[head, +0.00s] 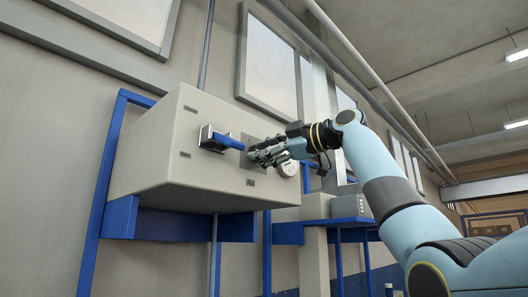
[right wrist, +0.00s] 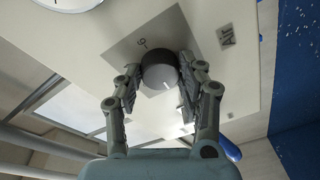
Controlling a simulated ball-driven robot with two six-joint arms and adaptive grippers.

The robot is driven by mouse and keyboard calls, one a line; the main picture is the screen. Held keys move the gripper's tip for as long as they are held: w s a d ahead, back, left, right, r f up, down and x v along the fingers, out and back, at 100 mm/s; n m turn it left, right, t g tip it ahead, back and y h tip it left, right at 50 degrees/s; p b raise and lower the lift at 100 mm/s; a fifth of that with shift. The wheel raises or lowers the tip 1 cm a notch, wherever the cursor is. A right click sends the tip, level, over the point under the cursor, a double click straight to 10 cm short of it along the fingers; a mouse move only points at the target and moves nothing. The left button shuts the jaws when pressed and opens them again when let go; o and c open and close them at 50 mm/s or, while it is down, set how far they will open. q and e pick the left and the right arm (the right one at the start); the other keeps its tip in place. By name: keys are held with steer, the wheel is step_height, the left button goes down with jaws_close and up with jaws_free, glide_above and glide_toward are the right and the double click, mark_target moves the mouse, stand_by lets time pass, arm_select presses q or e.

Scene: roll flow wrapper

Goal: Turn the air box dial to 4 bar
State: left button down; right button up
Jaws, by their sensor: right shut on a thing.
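The beige air box (head: 165,155) hangs on a blue frame at the left of the head view. Its dark round dial (right wrist: 158,67) sits on a grey plate (right wrist: 125,48) in the right wrist view, with a digit beside it, 6 or 9. My right gripper (head: 255,155) reaches the box face from the right, its two fingers (right wrist: 162,75) shut on the dial's sides. My left gripper is out of view.
A blue handle (head: 227,142) on a metal bracket sticks out of the box close left of my fingers; it also shows in the right wrist view (right wrist: 230,149). An "Air" label (right wrist: 226,37) is near the dial. A grey unit (head: 350,206) stands on a blue shelf behind.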

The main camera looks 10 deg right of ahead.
steer(key=shift+s+a+f+m+t+h+p, duration=0.1)
steer(key=shift+m+t+h+p, duration=0.65)
steer(key=shift+m, duration=3.6)
steer(key=shift+w+d+m+t+h+p, duration=0.1)
steer(key=shift+m+t+p, duration=0.65)
steer(key=shift+m, duration=3.55)
steer(key=shift+s+a+f+m+t+h+p, duration=0.1)
steer(key=shift+m+t+h+p, duration=0.7)
steer(key=shift+m, duration=3.55)
steer(key=shift+g+y+p, duration=0.35)
steer(key=shift+g+p, duration=0.05)
steer(key=shift+g, duration=0.1)
steer(key=o, duration=1.1)
steer(key=shift+o, duration=0.2)
steer(key=v, duration=1.2)
